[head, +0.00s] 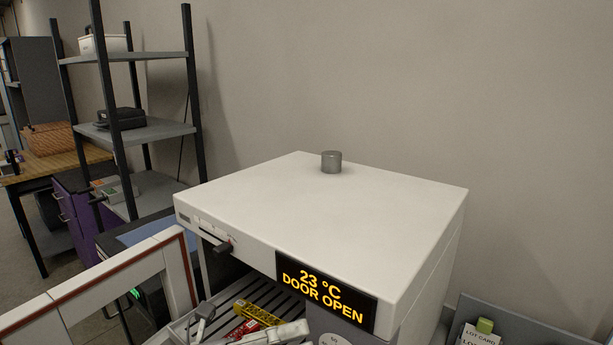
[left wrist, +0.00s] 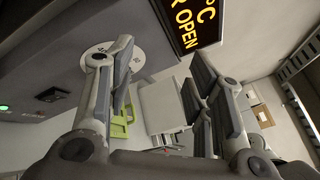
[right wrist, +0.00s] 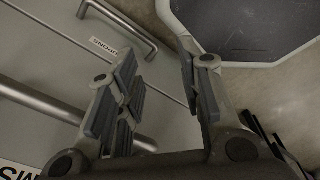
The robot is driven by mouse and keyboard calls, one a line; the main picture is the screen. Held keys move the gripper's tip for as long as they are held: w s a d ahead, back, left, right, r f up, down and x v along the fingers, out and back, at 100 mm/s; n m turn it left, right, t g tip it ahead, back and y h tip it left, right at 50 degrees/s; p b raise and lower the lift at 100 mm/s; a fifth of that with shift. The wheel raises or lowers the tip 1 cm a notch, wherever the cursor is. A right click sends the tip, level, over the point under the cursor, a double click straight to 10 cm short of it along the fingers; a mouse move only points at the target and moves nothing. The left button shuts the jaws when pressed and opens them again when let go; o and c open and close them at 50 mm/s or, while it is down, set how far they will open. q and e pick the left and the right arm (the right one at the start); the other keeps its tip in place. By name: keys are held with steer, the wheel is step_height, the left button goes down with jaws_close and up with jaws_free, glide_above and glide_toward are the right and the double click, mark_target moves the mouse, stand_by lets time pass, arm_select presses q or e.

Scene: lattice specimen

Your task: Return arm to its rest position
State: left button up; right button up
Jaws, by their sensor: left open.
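My left gripper shows in the left wrist view (left wrist: 164,62) with its two fingers wide apart and nothing between the pads. It is close to the oven front, with the lit display (left wrist: 190,22) above it and a round white dial (left wrist: 98,57) partly behind one finger. In the head view a light grey part that looks like this gripper (head: 275,333) sits at the bottom edge, in front of the open oven. My right gripper (right wrist: 157,52) is open and empty above grey drawer fronts; it is outside the head view.
The white oven (head: 390,205) reads 23 °C, DOOR OPEN (head: 325,292), and bears a grey cylinder (head: 331,162). Red (head: 243,329) and yellow (head: 258,312) items lie by its slatted rack (head: 283,305). Drawer handles (right wrist: 120,25) and a dark-bottomed tray (right wrist: 250,25) lie below my right gripper.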

arm_select(q)
steer(key=w+a+r+n+t+y, duration=0.2)
steer(key=w+a+n+t+y, duration=0.15)
steer(key=n+t, duration=0.45)
steer(key=w+a+r+n+t+y, duration=0.25)
steer(key=a+n+t, duration=0.3)
steer(key=n, duration=0.45)
steer(key=s+a+f+n+g+y, duration=0.1)
steer(key=a+f+n+g+y, duration=0.1)
steer(key=a+f+n+y, duration=0.45)
steer(key=s+a+f+n+g+y, duration=0.1)
steer(key=a+f+n+g+y, duration=0.15)
steer(key=f+n+y, duration=0.5)
steer(key=s+f+n+g+h, duration=0.3)
steer(key=s+f+n+g, duration=0.3)
steer(key=s+f+g, duration=1.1)
steer(key=s+f+t+b, duration=0.1)
steer(key=s+f+t, duration=0.15)
steer(key=f, duration=1.35)
steer(key=s+f+t+b, duration=0.2)
steer(key=s+f, duration=0.1)
steer(key=f, duration=1.2)
steer(key=s+a+f+g+b, duration=0.1)
steer(key=s+a+f+b, duration=0.1)
steer(key=s+f, duration=1.5)
step_height(320, 180, down, 3)
steer(key=shift+s+a+r+m, duration=0.15)
steer(key=shift+s+a+m, duration=0.05)
steer(key=shift+a+m, duration=0.25)
